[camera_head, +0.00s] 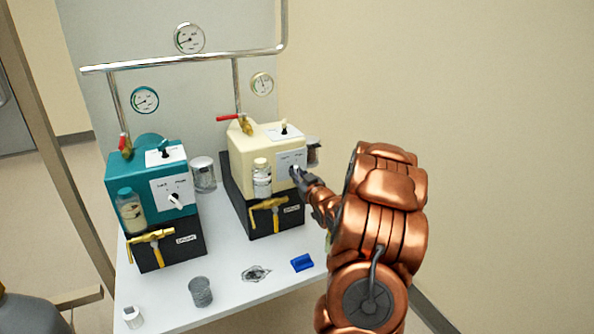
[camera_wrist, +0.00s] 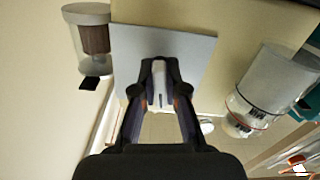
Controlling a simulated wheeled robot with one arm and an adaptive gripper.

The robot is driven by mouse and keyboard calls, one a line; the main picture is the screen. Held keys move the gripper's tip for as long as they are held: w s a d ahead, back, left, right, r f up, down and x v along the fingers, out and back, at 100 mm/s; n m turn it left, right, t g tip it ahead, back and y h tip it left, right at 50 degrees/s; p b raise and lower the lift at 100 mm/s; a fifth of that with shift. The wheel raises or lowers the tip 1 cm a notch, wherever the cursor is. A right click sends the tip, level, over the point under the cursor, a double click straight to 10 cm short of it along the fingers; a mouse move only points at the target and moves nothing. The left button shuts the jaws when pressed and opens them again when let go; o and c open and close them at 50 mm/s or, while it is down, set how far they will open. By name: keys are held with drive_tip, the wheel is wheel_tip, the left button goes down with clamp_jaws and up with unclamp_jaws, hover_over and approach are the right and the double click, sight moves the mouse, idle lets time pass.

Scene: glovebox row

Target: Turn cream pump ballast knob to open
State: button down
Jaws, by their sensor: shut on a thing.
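The cream pump (camera_head: 255,149) stands on the right of the white table, on a dark base. Its ballast knob sits on the pale front plate (camera_head: 287,160). My gripper (camera_head: 299,174) reaches the plate from the right. In the wrist view, the fingers (camera_wrist: 160,90) are closed on the sides of the light knob (camera_wrist: 160,72), with the grey plate (camera_wrist: 188,50) right behind it. The fingers cover part of the knob, and I cannot read its setting. A teal pump (camera_head: 160,180) on the left has a similar white knob (camera_head: 175,201).
A bottle (camera_head: 262,178) hangs beside the plate, and a brass valve (camera_head: 268,205) is below. Pipes and gauges (camera_head: 189,38) are behind the pumps.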

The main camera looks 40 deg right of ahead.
drive_tip(key=shift+r+m+p, duration=0.1)
drive_tip(key=shift+m+p, duration=0.35)
drive_tip(key=shift+m, duration=0.35)
drive_tip(key=c, duration=1.2)
unclamp_jaws()
drive_tip(key=v, duration=1.2)
drive_tip(key=shift+w, duration=0.1)
